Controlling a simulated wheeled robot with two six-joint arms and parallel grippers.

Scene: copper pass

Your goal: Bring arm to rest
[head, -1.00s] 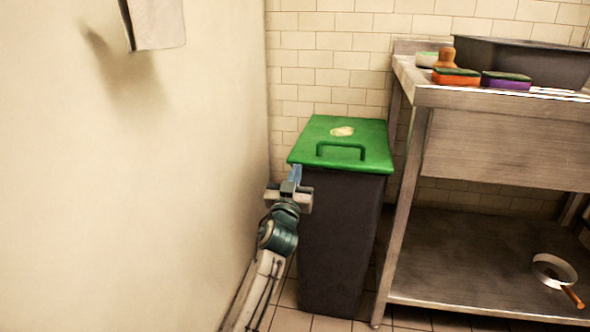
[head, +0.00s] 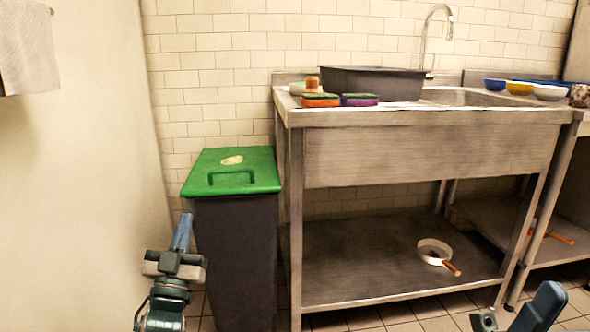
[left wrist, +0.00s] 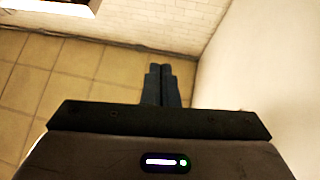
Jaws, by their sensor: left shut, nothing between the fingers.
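My left gripper (head: 181,232) is at the lower left of the head view, in front of the left side of the dark bin. Its blue fingers point up and away and are closed together. In the left wrist view the two dark fingers (left wrist: 161,80) lie side by side with nothing between them, above the tiled floor near a wall corner. A part of my right arm shows at the bottom right of the head view, but its gripper fingers cannot be made out.
A dark bin with a green lid (head: 240,181) stands left of a steel sink table (head: 430,155). The table holds a grey tub (head: 372,86), sponges (head: 321,100) and bowls (head: 519,88). A pan (head: 434,251) lies on its lower shelf. A plain wall (head: 80,190) bounds the left.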

